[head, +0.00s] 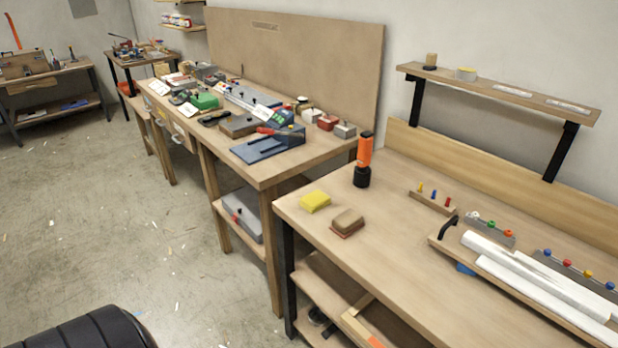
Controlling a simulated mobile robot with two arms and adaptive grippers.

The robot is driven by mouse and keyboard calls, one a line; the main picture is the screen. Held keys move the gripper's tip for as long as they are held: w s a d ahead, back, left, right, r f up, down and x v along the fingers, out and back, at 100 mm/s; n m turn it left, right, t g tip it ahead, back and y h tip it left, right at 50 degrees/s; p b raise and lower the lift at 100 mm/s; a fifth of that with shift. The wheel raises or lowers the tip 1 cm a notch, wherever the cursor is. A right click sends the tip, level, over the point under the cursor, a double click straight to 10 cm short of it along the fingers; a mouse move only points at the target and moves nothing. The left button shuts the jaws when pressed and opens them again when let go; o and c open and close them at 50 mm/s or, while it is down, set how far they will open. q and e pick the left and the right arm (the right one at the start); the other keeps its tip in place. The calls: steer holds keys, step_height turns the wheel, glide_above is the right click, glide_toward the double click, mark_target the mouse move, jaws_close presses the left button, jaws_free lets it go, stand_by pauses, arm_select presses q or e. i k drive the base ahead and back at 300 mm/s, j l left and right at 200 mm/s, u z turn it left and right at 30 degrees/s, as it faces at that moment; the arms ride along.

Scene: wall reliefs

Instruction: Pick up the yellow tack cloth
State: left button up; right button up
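The yellow tack cloth (315,201) lies flat on the near wooden workbench (395,240), close to its left corner. It looks like a small folded yellow pad. A brown sanding block (347,222) with a reddish underside sits just to its right and nearer, apart from it. Neither of my grippers shows in the head view.
An orange and black upright tool (364,160) stands behind the cloth. A small peg rack (433,199) and a tray with white rolls (535,280) are to the right. A cluttered bench (270,170) adjoins at left. The floor (140,230) at left is open.

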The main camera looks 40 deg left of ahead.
mark_target(312, 202)
steer(key=u, duration=1.2)
